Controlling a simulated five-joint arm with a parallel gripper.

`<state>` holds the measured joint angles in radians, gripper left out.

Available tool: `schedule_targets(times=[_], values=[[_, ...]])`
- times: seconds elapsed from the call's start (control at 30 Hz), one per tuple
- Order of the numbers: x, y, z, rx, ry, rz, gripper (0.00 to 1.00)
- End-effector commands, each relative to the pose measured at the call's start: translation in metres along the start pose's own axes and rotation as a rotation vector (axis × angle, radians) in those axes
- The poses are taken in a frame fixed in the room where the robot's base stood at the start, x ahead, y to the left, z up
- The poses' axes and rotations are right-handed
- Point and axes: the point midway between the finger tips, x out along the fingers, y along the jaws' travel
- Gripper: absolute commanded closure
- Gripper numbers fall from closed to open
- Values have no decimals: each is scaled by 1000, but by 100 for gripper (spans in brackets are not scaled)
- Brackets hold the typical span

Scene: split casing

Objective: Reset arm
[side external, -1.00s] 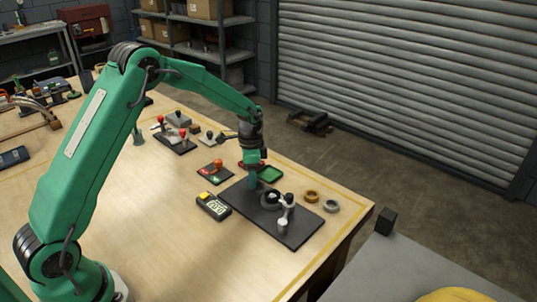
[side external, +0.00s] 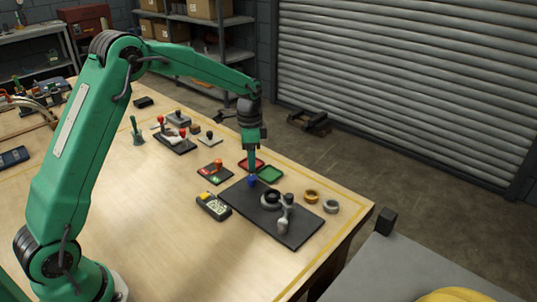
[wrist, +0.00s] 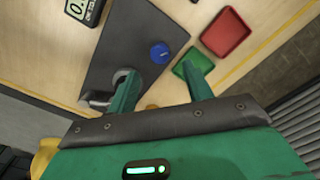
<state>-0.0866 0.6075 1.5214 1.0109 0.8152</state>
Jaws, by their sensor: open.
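My gripper (side external: 252,170) is raised above the far end of a dark mat (side external: 285,228) on the wooden table. In the wrist view its two green fingers (wrist: 160,90) are spread apart with nothing between them. A blue round part (side external: 252,181) lies on the mat just below the fingers; it also shows in the wrist view (wrist: 160,53), beyond the fingertips.
A red tray (side external: 251,163) and a green tray (side external: 270,174) lie beside the mat. A yellow-and-black meter (side external: 213,206) is at left. An orange ring (side external: 311,196) and a grey ring (side external: 331,206) lie near the table edge. The table's left middle is clear.

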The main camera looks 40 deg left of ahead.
Motion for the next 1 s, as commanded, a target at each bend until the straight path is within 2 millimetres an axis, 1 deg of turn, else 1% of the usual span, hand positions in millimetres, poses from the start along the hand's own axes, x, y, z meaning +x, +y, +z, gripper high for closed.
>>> schedule_targets(times=[0.03,0.13,0.53,0.67,0.83,1.0], values=[[-5,0,0,0,1,-1,49],[-10,0,0,0,1,-1,49],[-12,0,0,-1,0,0,49],[-17,2,1,-9,5,-5,49],[-34,11,7,-39,21,-21,49],[-63,27,18,-95,50,-47,49]])
